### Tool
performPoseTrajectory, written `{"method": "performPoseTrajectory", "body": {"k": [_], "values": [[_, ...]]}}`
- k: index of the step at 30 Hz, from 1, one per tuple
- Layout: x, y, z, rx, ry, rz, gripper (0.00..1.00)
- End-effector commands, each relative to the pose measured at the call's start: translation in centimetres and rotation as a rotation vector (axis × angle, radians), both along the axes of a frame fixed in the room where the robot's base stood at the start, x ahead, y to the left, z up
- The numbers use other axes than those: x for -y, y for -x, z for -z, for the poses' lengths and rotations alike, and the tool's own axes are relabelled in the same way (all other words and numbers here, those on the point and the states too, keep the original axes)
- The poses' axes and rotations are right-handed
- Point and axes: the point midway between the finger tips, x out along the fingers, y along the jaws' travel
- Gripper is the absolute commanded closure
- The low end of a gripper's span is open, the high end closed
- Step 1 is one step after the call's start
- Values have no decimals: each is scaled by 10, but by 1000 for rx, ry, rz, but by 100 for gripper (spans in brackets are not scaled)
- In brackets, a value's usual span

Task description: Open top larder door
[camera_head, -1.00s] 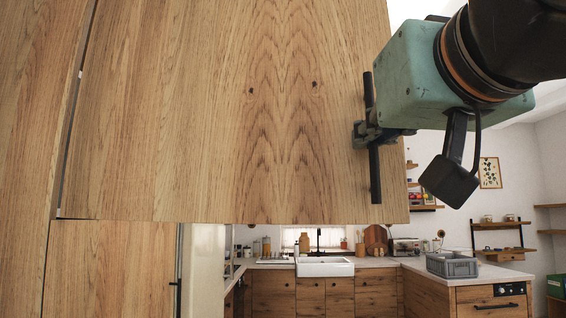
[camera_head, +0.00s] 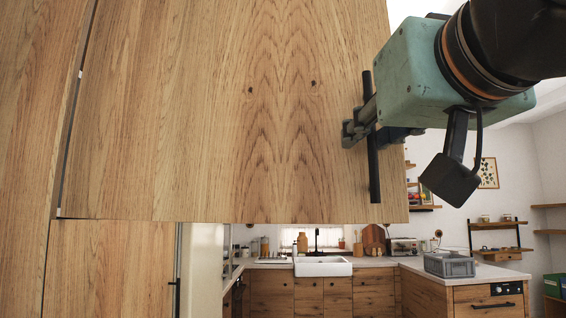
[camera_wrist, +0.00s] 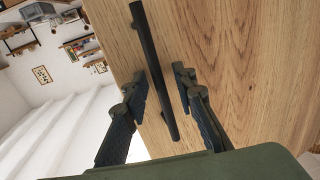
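The top larder door (camera_head: 220,110) is a large wood-grain panel filling much of the head view. It reaches far to the right past the lower door's edge and appears swung out. Its black vertical bar handle (camera_head: 374,170) is near the right edge; it also shows in the wrist view (camera_wrist: 146,35). My gripper (camera_head: 362,134) is at the middle of the handle. In the wrist view my gripper (camera_wrist: 160,82) has its fingers apart, one on each side of the bar, with visible gaps. The head view hides part of the fingers behind the bar.
A lower wooden door (camera_head: 110,265) with a black handle is below left. Beyond are a counter with a white sink (camera_head: 323,266), a grey crate (camera_head: 449,265) and wall shelves (camera_head: 500,237). Open room shows to the right of the door.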

Motion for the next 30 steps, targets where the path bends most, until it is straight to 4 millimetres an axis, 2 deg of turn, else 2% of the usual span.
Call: {"method": "performPoseTrajectory", "body": {"k": [5, 8, 21, 25, 30], "values": [[0, 2, 0, 1, 0, 0, 75], [1, 11, -1, 3, 0, 0, 75], [6, 98, -1, 4, 0, -1, 75], [6, 113, -1, 2, 0, -1, 75], [7, 120, 0, 0, 0, -1, 75]]}}
